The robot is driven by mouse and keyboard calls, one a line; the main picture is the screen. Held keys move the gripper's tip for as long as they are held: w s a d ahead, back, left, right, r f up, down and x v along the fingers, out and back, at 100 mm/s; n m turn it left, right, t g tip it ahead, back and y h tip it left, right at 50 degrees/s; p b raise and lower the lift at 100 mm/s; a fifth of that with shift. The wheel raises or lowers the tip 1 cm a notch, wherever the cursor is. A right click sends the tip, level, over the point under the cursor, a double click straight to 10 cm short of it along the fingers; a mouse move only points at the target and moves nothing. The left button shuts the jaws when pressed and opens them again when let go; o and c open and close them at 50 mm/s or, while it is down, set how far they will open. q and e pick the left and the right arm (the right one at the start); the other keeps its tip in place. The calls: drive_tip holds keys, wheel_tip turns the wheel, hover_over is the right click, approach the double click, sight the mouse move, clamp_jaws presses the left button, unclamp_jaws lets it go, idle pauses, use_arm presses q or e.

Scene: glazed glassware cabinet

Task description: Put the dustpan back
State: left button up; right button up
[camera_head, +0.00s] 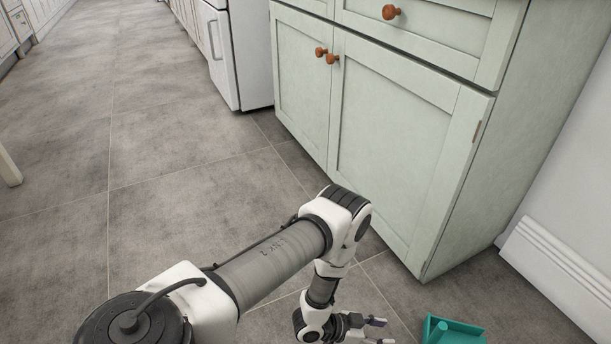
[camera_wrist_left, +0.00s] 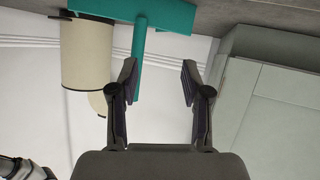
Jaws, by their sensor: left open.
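The teal dustpan (camera_head: 455,331) is on the floor at the bottom edge of the head view, near the front corner of the green cabinet, and partly cut off. In the left wrist view its teal pan (camera_wrist_left: 165,14) is at the top, and its straight handle (camera_wrist_left: 140,55) points towards my fingers. My left gripper (camera_head: 383,332) is low, just left of the dustpan in the head view, with its fingers apart. In the left wrist view my left gripper (camera_wrist_left: 160,80) appears empty; the handle's end overlaps the finger gap, close to the left finger. I cannot tell its depth. My right gripper is not in view.
A pale green cabinet (camera_head: 390,140) with wooden knobs stands behind my arm. A white wall with baseboard (camera_head: 560,270) is at the right. Beige cylinders (camera_wrist_left: 88,55) show beside the dustpan in the wrist view. Grey tiled floor (camera_head: 170,130) is open at the left.

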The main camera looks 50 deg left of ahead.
use_arm(q)
drive_tip(key=s+a+r+n+g+y, duration=0.2)
drive_tip(key=s+g, duration=0.1)
drive_tip(key=s, duration=0.4)
drive_tip(key=s+a+r+n+g+y, duration=0.2)
drive_tip(key=s+a+g+y, duration=0.1)
drive_tip(key=s, duration=0.4)
drive_tip(key=s+a+r+n+g+y, duration=0.2)
drive_tip(key=s+a+n+g+y, duration=0.1)
drive_tip(key=s, duration=0.5)
drive_tip(key=shift+g, duration=0.5)
